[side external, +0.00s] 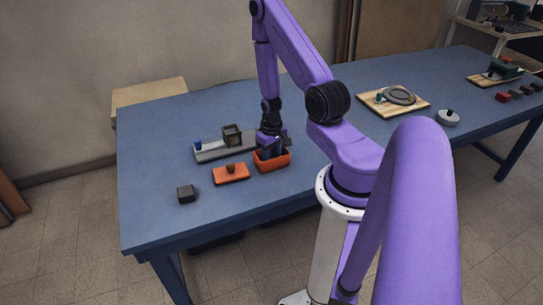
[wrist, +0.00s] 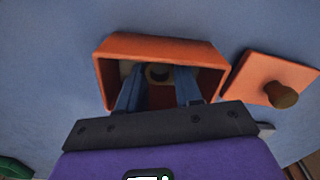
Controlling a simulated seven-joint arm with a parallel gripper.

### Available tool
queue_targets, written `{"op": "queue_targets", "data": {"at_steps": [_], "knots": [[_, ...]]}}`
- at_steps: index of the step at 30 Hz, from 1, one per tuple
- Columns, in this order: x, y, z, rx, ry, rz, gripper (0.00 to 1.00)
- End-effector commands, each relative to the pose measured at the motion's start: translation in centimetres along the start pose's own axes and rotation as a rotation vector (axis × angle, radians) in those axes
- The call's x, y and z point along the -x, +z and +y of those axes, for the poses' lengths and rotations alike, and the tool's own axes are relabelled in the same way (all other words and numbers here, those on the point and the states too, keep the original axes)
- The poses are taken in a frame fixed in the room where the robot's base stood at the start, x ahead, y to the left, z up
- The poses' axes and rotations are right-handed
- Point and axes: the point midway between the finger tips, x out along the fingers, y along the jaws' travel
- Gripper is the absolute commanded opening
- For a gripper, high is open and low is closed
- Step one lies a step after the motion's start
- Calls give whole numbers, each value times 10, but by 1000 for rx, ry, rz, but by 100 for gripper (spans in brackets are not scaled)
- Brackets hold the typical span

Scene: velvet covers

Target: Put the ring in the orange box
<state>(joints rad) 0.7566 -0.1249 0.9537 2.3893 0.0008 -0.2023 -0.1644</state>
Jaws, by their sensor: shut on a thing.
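The orange box (side external: 283,164) stands open on the blue table, and its rim fills the middle of the wrist view (wrist: 160,46). My gripper (side external: 272,150) points down into the box, with its blue fingers inside the walls. In the wrist view the fingers (wrist: 158,78) are apart, with a dark, round ring-like thing (wrist: 158,72) between their tips, so my gripper is shut on it. The fingers and the box wall hide part of it, and I cannot tell whether it touches the box floor. In the side view the ring is hidden.
An orange lid (side external: 231,175) with a brown knob lies beside the box. Behind is a grey tray (side external: 210,153) with a dark open-framed block (side external: 232,136). A small dark box (side external: 186,193) stands at the front left. A wooden board (side external: 393,101) lies farther right.

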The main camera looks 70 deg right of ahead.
Motion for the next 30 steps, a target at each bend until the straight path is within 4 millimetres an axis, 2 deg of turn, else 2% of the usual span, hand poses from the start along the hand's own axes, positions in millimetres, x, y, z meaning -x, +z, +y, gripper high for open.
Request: {"op": "queue_targets", "data": {"at_steps": [3,4,6,19,30], "knots": [[-3,0,0,0,0,-2,6],[-3,0,0,0,0,-2,38],[-3,0,0,0,0,-1,60],[3,-1,0,0,0,2,60],[44,-2,0,0,1,4,60]]}}
